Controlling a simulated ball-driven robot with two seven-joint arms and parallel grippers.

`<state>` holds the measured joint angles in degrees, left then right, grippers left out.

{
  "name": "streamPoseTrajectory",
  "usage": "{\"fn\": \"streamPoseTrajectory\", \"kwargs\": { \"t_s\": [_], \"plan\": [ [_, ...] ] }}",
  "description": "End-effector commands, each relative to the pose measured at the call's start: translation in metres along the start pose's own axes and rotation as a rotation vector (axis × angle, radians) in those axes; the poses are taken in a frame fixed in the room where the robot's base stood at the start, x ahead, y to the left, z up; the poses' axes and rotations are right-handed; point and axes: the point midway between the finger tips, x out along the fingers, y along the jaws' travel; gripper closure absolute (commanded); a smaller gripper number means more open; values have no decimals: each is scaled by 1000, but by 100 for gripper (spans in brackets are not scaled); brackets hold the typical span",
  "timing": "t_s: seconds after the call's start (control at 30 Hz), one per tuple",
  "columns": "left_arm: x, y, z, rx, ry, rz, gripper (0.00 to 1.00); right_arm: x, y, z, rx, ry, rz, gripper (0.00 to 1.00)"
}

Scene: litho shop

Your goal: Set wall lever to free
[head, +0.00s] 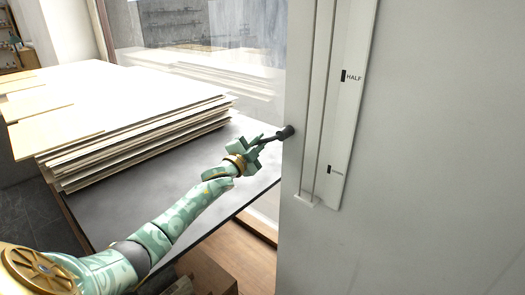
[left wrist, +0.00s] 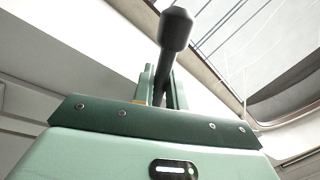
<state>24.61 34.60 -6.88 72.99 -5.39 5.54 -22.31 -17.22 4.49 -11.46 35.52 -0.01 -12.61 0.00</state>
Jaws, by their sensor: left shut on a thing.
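The wall lever (head: 286,132) is a dark rod with a thick round knob. It stands at the left edge of the slotted white plate (head: 341,120), between the HALF mark and a lower mark too small to read. My left gripper (head: 262,142) is shut on the lever's rod, with the knob sticking out beyond the fingers. In the left wrist view, the lever (left wrist: 175,30) rises from between the two green fingers (left wrist: 162,88). The lever's pivot is hidden, and no free mark is readable. My right gripper is not in view.
A dark table (head: 140,205) under my left arm carries a stack of pale sheets (head: 120,105). A large grey wall panel (head: 430,180) fills the right side. A window (head: 200,50) is behind, and a brown wooden surface (head: 240,250) is below.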

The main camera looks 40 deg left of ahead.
Motion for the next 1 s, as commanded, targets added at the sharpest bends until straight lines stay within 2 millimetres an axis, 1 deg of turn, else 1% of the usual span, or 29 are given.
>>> {"fn": "streamPoseTrajectory", "kwargs": {
  "t_s": [0.2, 0.4, 0.6, 1.0],
  "plan": [
    [3, -12, -1, 144, 28, -1, 100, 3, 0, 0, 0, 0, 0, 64],
    [4, -20, -2, 225, 44, -2, 100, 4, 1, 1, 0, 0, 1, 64],
    [4, -22, -3, 263, 52, -1, 100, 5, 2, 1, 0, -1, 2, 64],
    [5, -23, -3, 269, 53, -2, 100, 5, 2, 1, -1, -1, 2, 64]
  ]
}}
